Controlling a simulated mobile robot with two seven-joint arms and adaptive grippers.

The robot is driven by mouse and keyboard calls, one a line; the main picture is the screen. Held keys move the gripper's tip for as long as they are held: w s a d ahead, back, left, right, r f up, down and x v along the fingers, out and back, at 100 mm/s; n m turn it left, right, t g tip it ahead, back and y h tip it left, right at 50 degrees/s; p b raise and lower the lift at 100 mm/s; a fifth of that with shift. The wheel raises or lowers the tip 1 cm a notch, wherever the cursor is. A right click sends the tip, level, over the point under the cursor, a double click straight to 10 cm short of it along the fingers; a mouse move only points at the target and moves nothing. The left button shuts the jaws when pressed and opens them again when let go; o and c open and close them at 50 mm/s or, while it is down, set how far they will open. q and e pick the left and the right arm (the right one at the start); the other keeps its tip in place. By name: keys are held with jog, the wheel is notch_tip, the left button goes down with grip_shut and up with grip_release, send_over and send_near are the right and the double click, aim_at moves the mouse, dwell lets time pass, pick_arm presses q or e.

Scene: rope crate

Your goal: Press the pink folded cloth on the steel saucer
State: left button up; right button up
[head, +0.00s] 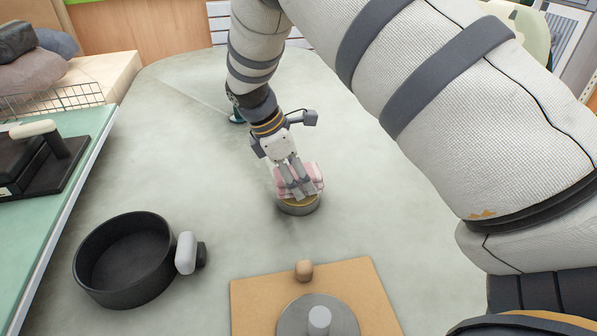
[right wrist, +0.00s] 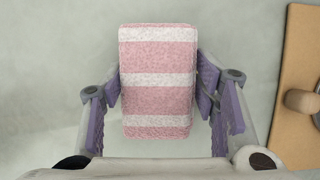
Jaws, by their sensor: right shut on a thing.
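The pink folded cloth (head: 316,178) has white stripes. My right gripper (head: 297,188) is shut on it from above, and the right wrist view shows the cloth (right wrist: 158,100) between the two purple-padded fingers (right wrist: 160,105). Directly below the cloth is a low round grey thing with a yellowish top, which I take for the steel saucer (head: 299,209). The cloth and fingers cover most of its top; I cannot tell how firmly they touch. The saucer is hidden in the right wrist view. My left gripper is not in view.
A black round pan (head: 125,262) with a light grey handle stands at the lower left. A wooden board (head: 250,292) carries a grey disc (head: 342,312) and a wooden knob (head: 304,270) at the front. A green-topped counter (head: 78,165) runs along the left. The grey table is clear around the saucer.

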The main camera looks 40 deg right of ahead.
aim_at(309, 171)
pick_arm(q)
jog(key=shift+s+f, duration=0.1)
pick_arm(e)
jog(key=shift+f, duration=0.55)
jog(key=shift+f, duration=0.1)
dwell(1.2)
jog(key=shift+r+p, duration=0.95)
jog(key=shift+r, duration=2.65)
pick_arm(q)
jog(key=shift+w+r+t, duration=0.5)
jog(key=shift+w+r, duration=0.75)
